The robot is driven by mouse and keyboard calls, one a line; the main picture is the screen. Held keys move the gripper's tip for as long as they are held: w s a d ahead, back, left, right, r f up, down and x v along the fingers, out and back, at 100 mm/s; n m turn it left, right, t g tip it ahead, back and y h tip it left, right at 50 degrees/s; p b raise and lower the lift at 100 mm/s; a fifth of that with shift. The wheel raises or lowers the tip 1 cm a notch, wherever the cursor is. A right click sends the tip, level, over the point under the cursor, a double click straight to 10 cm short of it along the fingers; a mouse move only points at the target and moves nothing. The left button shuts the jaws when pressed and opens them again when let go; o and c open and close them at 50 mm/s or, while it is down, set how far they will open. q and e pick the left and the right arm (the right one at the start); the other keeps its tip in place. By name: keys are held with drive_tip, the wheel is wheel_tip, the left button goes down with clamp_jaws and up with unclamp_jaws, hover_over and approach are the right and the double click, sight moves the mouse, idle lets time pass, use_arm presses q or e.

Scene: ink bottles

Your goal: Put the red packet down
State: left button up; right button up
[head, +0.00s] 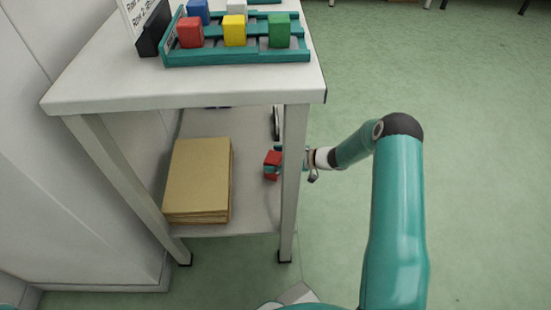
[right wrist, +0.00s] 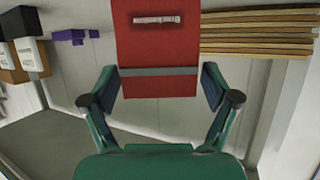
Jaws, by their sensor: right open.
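The red packet (head: 271,157) is at the right side of the table's lower shelf, just left of the front right leg in the head view. It seems to stand on the shelf, but its base is hard to make out. In the right wrist view the packet (right wrist: 157,40) fills the top middle, with a grey band and a white label. My right gripper (right wrist: 160,78) is open, with one finger on each side of the packet's near end and narrow gaps between. In the head view the table leg partly hides this gripper (head: 274,168). My left gripper is out of view.
A stack of brown boards (head: 199,178) lies on the shelf (head: 255,215), left of the packet. The white table leg (head: 292,185) stands close to my right wrist. A teal rack (head: 240,57) with coloured blocks is on the tabletop.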

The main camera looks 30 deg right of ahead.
drive_tip(key=shift+r, duration=0.25)
drive_tip(key=p+v, duration=0.4)
drive_tip(key=v, duration=0.8)
drive_tip(key=shift+f, duration=0.2)
drive_tip(key=shift+s+d, duration=0.1)
